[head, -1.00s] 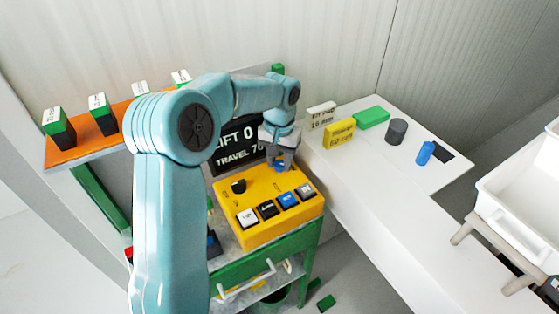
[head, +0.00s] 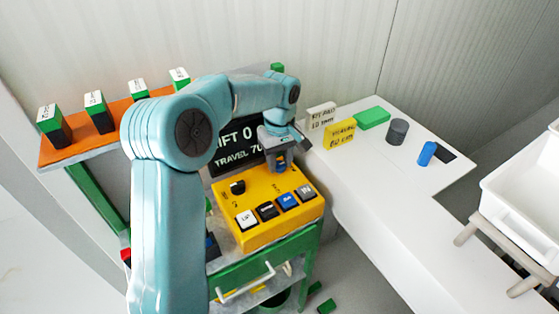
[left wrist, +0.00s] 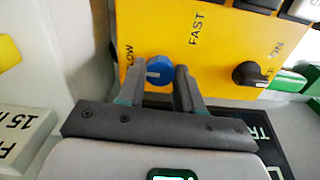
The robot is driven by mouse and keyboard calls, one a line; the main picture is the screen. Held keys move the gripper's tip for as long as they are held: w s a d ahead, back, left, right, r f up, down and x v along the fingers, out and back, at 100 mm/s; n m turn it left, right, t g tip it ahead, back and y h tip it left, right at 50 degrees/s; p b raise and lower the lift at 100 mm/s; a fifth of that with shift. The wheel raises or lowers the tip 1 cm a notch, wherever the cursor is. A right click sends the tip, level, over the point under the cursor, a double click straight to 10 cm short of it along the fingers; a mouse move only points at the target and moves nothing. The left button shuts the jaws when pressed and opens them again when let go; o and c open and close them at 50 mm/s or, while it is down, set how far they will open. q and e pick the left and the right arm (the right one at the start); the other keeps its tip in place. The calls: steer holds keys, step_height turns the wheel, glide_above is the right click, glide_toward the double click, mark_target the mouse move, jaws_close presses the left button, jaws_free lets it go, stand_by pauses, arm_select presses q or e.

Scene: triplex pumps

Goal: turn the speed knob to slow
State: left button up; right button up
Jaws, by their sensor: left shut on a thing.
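The blue speed knob (left wrist: 159,70) sits on the yellow control panel (left wrist: 225,60), between a partly covered label ending in "LOW" and the label "FAST". A pale mark on the knob faces the "LOW" side in the left wrist view. My left gripper (left wrist: 161,76) has its fingers on both sides of the knob and is shut on it. In the head view my left gripper (head: 281,166) reaches down to the back right of the panel (head: 256,234), hiding most of the knob. My right gripper is not in view.
A black knob (head: 237,187) and a row of push buttons (head: 267,210) share the panel. A dark display (head: 238,150) stands behind. To the right, a white bench (head: 375,185) carries a yellow block (head: 340,135), a green block (head: 373,118) and cylinders.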

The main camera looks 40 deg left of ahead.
mark_target(279, 165)
arm_select(q)
steer(key=shift+w+a+r+n, duration=0.1)
steer(key=shift+r+n, duration=0.05)
steer(key=shift+n, duration=0.35)
steer(key=o, duration=1)
steer(key=shift+o, duration=0.2)
step_height(279, 165, up, 16)
steer(key=p, duration=0.1)
steer(key=shift+r+p, duration=0.15)
steer(key=shift+p, duration=0.15)
